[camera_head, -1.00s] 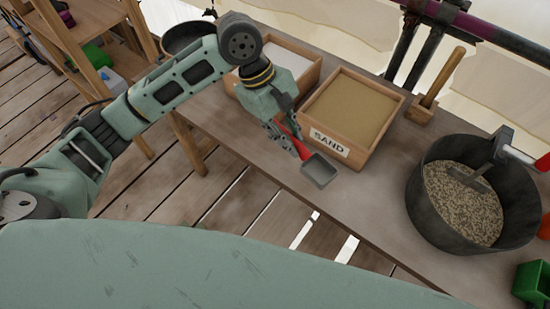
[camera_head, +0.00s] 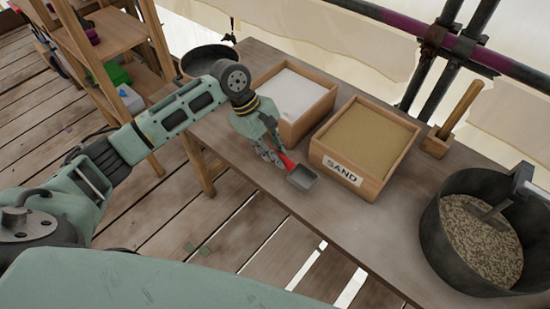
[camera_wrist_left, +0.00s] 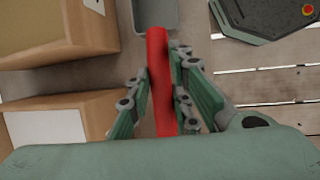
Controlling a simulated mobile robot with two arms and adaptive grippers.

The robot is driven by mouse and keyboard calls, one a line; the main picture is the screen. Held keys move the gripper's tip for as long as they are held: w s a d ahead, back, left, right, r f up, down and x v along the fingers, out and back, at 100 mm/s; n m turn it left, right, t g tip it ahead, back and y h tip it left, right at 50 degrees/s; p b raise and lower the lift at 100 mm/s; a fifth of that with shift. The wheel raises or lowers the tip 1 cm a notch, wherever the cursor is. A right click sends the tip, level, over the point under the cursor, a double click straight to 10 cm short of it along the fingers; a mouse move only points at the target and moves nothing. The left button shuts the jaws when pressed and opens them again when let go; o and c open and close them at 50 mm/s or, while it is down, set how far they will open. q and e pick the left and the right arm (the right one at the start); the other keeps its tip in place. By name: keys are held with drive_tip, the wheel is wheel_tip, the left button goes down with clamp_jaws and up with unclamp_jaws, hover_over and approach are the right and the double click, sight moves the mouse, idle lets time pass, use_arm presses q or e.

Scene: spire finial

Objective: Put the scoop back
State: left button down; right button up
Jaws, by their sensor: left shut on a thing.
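The scoop has a red handle and a grey square pan (camera_head: 302,177). My left gripper (camera_head: 277,157) is shut on the red handle, in front of the gap between the two boxes. In the left wrist view the red handle (camera_wrist_left: 158,75) lies between the fingers of the left gripper (camera_wrist_left: 156,85), and part of the grey pan (camera_wrist_left: 155,15) shows beyond it. The scoop is over the front part of the table (camera_head: 330,215); I cannot tell whether it touches the surface. My right gripper is not seen.
A wooden box labelled SAND (camera_head: 345,172) holds tan sand. A second wooden box (camera_head: 325,105) holds white material. A black tub (camera_head: 445,240) of gravelly mix stands at right. A wooden block with an upright handle (camera_head: 436,143) is at the back. A dark pan (camera_head: 205,57) is at far left.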

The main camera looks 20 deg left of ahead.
use_arm(q)
wheel_tip(320, 180, down, 3)
drive_tip(key=shift+f, duration=0.2)
drive_tip(key=c, duration=2)
unclamp_jaws()
drive_tip(key=shift+f, duration=0.1)
drive_tip(key=shift+c, duration=0.2)
drive_tip(key=o, duration=0.5)
drive_tip(key=shift+c, duration=0.2)
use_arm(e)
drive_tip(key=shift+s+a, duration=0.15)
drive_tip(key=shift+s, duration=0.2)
use_arm(q)
drive_tip(key=shift+r, duration=0.2)
drive_tip(key=v, duration=1.2)
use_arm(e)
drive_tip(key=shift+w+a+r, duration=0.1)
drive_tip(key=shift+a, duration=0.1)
